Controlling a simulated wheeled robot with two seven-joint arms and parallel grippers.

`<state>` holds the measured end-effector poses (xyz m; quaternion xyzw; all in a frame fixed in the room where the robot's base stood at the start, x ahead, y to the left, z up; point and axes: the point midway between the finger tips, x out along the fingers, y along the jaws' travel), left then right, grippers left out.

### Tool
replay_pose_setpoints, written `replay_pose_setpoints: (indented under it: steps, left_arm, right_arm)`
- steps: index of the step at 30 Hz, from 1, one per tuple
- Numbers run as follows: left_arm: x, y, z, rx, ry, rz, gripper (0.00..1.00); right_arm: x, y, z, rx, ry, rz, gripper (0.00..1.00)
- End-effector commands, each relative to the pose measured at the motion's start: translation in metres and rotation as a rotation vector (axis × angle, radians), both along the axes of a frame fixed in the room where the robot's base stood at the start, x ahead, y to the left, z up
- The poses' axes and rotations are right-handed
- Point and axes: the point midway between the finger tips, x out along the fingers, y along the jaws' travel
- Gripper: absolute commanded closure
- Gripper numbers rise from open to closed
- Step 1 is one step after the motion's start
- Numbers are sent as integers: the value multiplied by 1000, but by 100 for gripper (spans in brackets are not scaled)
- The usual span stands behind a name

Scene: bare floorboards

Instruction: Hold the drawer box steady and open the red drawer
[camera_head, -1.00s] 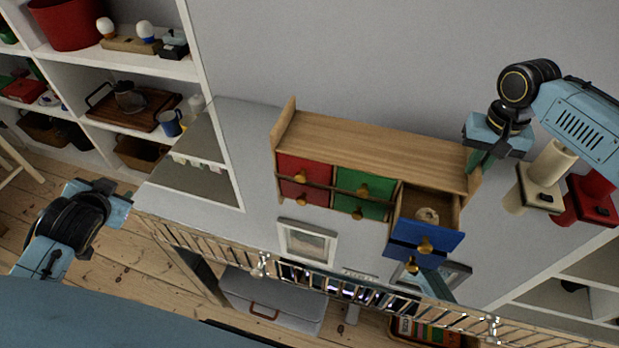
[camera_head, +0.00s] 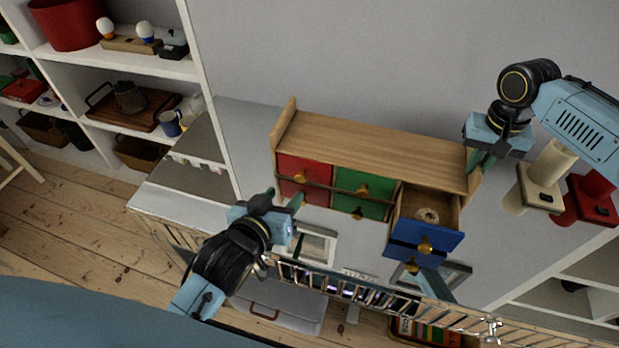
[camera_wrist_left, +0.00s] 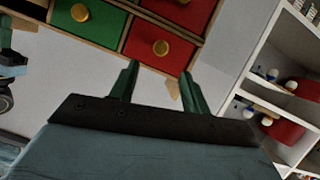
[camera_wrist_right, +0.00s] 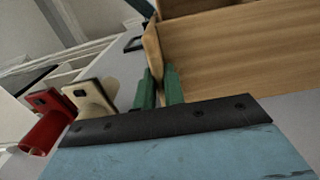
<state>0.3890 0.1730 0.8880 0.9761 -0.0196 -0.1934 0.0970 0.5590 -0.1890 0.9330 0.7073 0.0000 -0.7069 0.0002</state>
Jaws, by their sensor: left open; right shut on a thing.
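The wooden drawer box (camera_head: 375,150) stands on the grey surface, with red, green and blue drawer fronts. The red drawer (camera_head: 304,176) is at the left end and closed, with brass knobs; it also shows in the left wrist view (camera_wrist_left: 152,42). The green drawer (camera_head: 362,192) is closed. The blue drawer (camera_head: 427,239) is pulled out and holds a small ring-shaped object. My left gripper (camera_head: 288,205) is open and empty, just in front of and below the red drawer, apart from its knobs. My right gripper (camera_head: 481,160) is shut on the box's right side panel (camera_wrist_right: 153,52).
A metal rail (camera_head: 350,290) runs along the front edge. A picture frame (camera_head: 318,243) lies near my left gripper. Red (camera_head: 590,200) and cream (camera_head: 540,188) objects stand right of the box. White shelves (camera_head: 150,66) are at the left.

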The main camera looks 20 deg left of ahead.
Motion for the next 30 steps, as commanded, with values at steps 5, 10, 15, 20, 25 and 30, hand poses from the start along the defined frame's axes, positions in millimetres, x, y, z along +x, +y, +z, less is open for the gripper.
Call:
replay_pose_setpoints:
  steps: [5, 10, 15, 20, 25, 30]
  left_arm:
    - [37, -3, -14, 3, -2, -1, 53]
    - [62, -4, -25, 2, 0, 0, 53]
    - [77, -6, -31, 1, 0, 1, 53]
    - [80, -6, -33, 1, 1, 0, 53]
    - [80, -6, -33, 1, 1, 0, 53]
    - [80, -6, -33, 1, 1, 0, 70]
  right_arm:
    - [-1, 0, -1, -2, 3, 0, 100]
    - [-1, 0, -1, -2, 3, 0, 100]
    - [-1, 0, -1, -2, 3, 0, 100]
    - [-1, 0, -1, -2, 3, 0, 100]
    - [-1, 0, -1, -2, 3, 0, 100]
    - [-1, 0, -1, -2, 3, 0, 100]
